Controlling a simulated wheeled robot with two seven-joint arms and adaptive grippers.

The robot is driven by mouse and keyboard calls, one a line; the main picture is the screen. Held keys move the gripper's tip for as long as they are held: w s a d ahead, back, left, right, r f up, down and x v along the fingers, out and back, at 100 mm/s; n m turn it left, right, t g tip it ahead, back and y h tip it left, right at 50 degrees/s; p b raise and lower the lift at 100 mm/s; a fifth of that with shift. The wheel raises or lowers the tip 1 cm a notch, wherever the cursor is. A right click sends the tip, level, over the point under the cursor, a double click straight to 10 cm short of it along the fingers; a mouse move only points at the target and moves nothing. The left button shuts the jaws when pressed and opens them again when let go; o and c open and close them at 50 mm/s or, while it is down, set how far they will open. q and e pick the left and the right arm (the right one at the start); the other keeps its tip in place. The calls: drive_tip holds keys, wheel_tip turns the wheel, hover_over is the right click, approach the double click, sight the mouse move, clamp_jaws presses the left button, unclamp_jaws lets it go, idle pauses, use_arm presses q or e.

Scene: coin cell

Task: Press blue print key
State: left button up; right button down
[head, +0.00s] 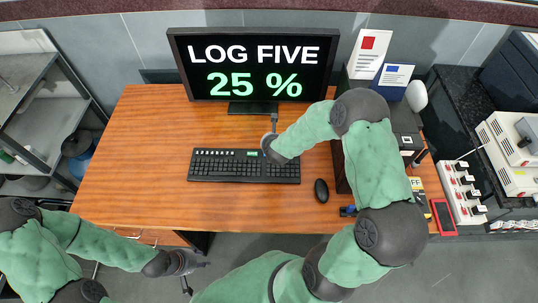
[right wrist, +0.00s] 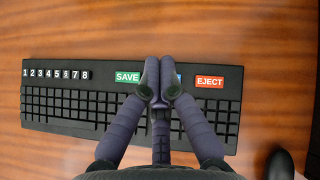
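The black keyboard (head: 243,166) lies on the wooden desk. In the right wrist view it shows a green SAVE key (right wrist: 127,77), a red EJECT key (right wrist: 209,82) and a sliver of the blue key (right wrist: 179,79) between them; its label is hidden behind my fingers. My right gripper (right wrist: 161,62) is shut and empty, its fingertips together over the blue key's place. Whether they touch it I cannot tell. My left gripper (head: 198,275) is off the desk's front edge, its fingers spread and empty.
A monitor (head: 252,62) reading "LOG FIVE 25 %" stands behind the keyboard. A black mouse (head: 321,190) lies to its right. A red phone (head: 443,217) and a white power strip (head: 462,192) are at the far right. The desk's left part (head: 135,150) is clear.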

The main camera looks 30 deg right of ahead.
wheel_tip(320, 180, down, 6)
drive_tip(key=b, duration=0.4)
drive_tip(key=shift+f, duration=0.25)
drive_tip(key=shift+f+b, duration=0.35)
drive_tip(key=shift+b, duration=0.3)
idle(0.6)
drive_tip(key=shift+f+b, duration=0.4)
drive_tip(key=shift+b, duration=0.25)
